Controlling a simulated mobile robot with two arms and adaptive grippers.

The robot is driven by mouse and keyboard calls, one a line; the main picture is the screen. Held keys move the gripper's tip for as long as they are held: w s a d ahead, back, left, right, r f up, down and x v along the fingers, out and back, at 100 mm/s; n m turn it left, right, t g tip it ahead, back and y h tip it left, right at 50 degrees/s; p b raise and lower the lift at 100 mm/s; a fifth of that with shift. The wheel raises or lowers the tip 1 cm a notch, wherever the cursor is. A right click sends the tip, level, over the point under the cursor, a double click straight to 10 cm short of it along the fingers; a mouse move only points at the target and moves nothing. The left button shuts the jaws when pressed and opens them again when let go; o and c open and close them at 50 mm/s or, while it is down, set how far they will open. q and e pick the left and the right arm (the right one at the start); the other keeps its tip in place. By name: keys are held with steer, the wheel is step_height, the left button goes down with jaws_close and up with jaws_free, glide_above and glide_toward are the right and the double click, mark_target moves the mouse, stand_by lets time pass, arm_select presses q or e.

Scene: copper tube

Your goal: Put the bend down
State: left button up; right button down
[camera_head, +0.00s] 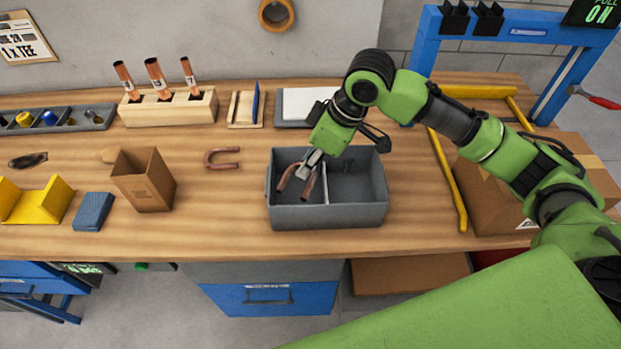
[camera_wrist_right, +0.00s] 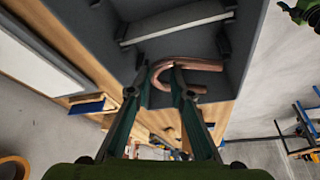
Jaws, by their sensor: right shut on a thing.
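A copper U-shaped bend (camera_head: 285,180) is held in my right gripper (camera_head: 309,168), at the left compartment of a grey two-compartment bin (camera_head: 328,216). My right gripper is shut on one part of the bend, and its two legs point down toward the front of the bin. Whether it touches the floor of the compartment I cannot tell. The right wrist view also shows the bend (camera_wrist_right: 205,66) at the fingertips (camera_wrist_right: 163,78), inside the bin walls. A second copper bend (camera_head: 222,158) lies on the bench, left of the bin. My left gripper is not in view.
A cardboard box (camera_head: 145,182), a blue block (camera_head: 93,211) and a yellow V-shaped block (camera_head: 35,203) stand on the left. A wooden rack with copper tubes (camera_head: 168,109) is behind. A yellow frame (camera_head: 447,180) lies right of the bin. Bench between the box and bin is mostly clear.

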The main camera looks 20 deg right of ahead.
mark_target(309, 182)
step_height(309, 182, down, 6)
steer(key=shift+p, duration=0.35)
steer(key=shift+f, duration=0.3)
steer(key=shift+f, duration=0.15)
steer(key=c, duration=2.1)
jaws_free()
steer(key=b+v, duration=0.1)
steer(key=v, duration=1.1)
